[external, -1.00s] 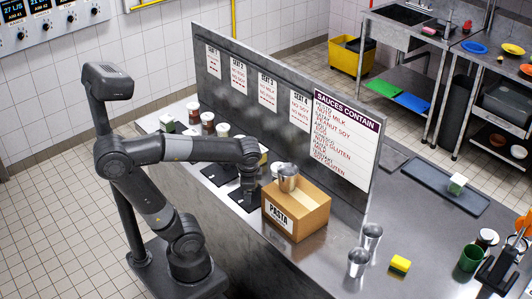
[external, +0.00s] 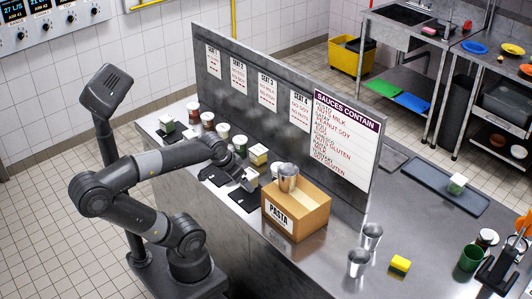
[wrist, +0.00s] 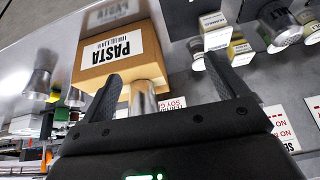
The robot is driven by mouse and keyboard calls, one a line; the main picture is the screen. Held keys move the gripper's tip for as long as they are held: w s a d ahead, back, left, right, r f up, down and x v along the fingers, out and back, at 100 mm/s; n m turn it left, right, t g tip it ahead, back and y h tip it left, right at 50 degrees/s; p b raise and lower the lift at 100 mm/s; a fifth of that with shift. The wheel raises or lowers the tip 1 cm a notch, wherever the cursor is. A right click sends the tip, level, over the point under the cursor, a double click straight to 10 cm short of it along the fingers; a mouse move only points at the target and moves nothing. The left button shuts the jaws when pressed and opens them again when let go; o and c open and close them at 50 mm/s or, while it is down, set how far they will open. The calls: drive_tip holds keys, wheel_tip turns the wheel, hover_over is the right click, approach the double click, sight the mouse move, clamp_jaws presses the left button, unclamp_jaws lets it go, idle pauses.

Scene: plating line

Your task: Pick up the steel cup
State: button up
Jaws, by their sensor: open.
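A steel cup (external: 288,177) stands on top of the cardboard pasta box (external: 297,217). Two more steel cups stand on the counter to the right of the box, one behind (external: 371,237) and one in front (external: 357,263). My gripper (external: 244,181) is left of the box, over the dark mats, apart from the cup. In the wrist view my open gripper (wrist: 163,75) has nothing between its fingers; the cup on the box (wrist: 142,98) shows beyond them, nearer the left finger, against the box (wrist: 110,55).
A tall panel with signs (external: 345,140) runs behind the box. Several small tubs (external: 222,130) stand along the counter at the left. A yellow sponge (external: 400,264) lies right of the loose cups. A dark tray (external: 445,187) lies behind.

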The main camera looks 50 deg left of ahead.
drive_tip(key=d+f+m+g+y, duration=0.3)
drive_tip(key=f+m+g+y, duration=0.1)
drive_tip(key=f+m, duration=0.25)
drive_tip(key=w+d+r+m+t+h, duration=0.15)
drive_tip(key=w+d+r+t, duration=0.25)
drive_tip(key=d+r, duration=0.6)
drive_tip(key=w+d+r+m+t+h, duration=0.1)
drive_tip(key=w+d+r+m+t, duration=0.3)
drive_tip(key=d, duration=0.9)
drive_tip(key=m+t+h, duration=0.4)
drive_tip(key=m+t, duration=0.1)
drive_tip(key=m, duration=2)
approach(350, 263)
drive_tip(key=w, duration=0.2)
drive_tip(key=shift+s+d+f+m, duration=0.15)
drive_tip(key=shift+d+f+m, duration=0.15)
drive_tip(key=shift+m, duration=0.1)
drive_tip(key=x, duration=1)
drive_tip(key=shift+w+a, duration=0.1)
drive_tip(key=shift+w, duration=0.1)
drive_tip(key=c, duration=1)
drive_tip(key=shift+c, duration=0.5)
